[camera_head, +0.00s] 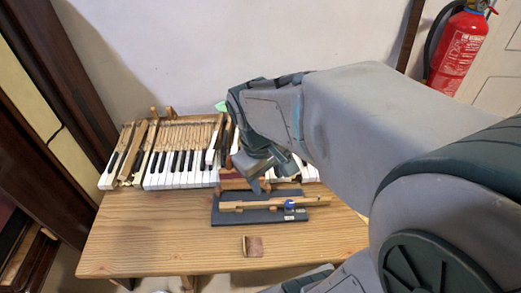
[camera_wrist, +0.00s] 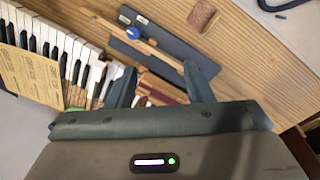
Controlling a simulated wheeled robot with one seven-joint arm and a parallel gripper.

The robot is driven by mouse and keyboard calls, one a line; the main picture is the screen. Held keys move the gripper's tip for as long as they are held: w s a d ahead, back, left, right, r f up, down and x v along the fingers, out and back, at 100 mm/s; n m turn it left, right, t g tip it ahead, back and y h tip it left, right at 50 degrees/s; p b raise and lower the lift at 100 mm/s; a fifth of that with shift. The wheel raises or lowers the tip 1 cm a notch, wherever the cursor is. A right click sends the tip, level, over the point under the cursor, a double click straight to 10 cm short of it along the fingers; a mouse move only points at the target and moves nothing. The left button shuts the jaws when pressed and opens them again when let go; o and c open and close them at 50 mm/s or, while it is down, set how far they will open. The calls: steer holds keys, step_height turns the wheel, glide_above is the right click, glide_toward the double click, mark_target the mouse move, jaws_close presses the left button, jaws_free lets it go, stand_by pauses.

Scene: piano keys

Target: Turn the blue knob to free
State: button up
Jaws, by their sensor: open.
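The blue knob (camera_head: 289,205) is small and round. It sits near the right end of a light wooden bar (camera_head: 255,204) on a dark flat board (camera_head: 221,216). Small pale labels (camera_head: 291,216) lie beside the knob, too small to read. In the wrist view the blue knob (camera_wrist: 132,32) is at the upper middle, beyond my fingertips. My gripper (camera_head: 263,178) is over the back of the board, behind and to the left of the knob. In the wrist view my gripper (camera_wrist: 160,76) has its two fingers apart with no knob between them. The knob's setting cannot be told.
Piano keys (camera_head: 178,180) run behind the board on the wooden table (camera_head: 150,245). A reddish-brown piece (camera_head: 233,184) lies near my gripper. A small cork-like block (camera_head: 253,246) lies in front of the board. The table's front left is clear. A fire extinguisher (camera_head: 460,48) hangs at the back right.

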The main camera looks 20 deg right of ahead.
mark_target(289, 203)
steer(key=w+d+f+n+g+h, duration=0.2)
steer(key=w+d+f+n+g, duration=0.1)
steer(key=w+n, duration=0.3)
steer(key=shift+g, duration=0.3)
steer(key=x, duration=0.7)
steer(key=b+x, duration=0.1)
steer(key=x, duration=0.6)
steer(key=shift+w+f, duration=0.15)
steer(key=shift+w, duration=0.1)
steer(key=c, duration=1)
